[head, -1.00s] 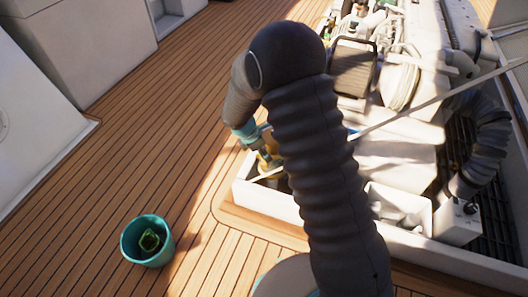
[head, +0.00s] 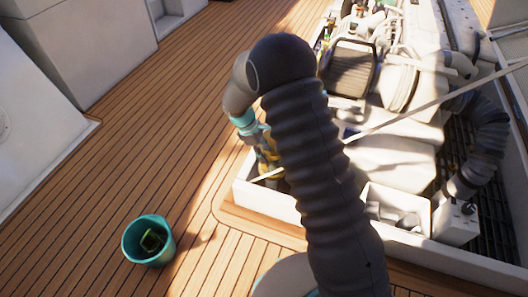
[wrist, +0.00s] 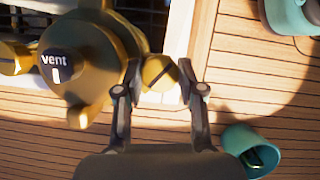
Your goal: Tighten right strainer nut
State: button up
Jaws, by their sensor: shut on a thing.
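The brass strainer (wrist: 95,50) with a round dark "vent" label fills the upper left of the wrist view. The right strainer nut (wrist: 159,73), a round brass head with a dark slot, sits at the right of its lid. My gripper (wrist: 160,76) is shut on this nut, one finger on each side. Another brass part (wrist: 12,60) shows at the left edge. In the head view, the brass strainer (head: 266,162) shows partly in the hatch corner, below my wrist. My arm hides much of it, and the fingertips cannot be made out there.
A teal bucket (head: 148,241) with a green thing inside stands on the wooden deck (head: 130,130), left of the hatch. The white hatch rim (head: 245,195) surrounds the engine (head: 395,120). A thin pale rod (head: 430,100) crosses the hatch. The deck to the left is clear.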

jog(key=m+g, duration=0.1)
jog(key=m, duration=0.1)
jog(key=m+g, duration=0.1)
jog(key=m, duration=0.2)
jog(key=shift+w+d+m+y, duration=0.1)
jog(key=shift+w+m+y, duration=0.05)
jog(key=shift+m+y, duration=0.2)
jog(key=m+y, duration=0.1)
jog(key=m, duration=0.1)
jog(key=m+g, duration=0.1)
jog(key=m, duration=0.1)
jog(key=shift+m+y, duration=0.35)
jog(key=o, duration=1.1)
jog(key=v, duration=1.2)
jog(key=shift+w+d, duration=0.1)
jog(key=shift+d, duration=0.05)
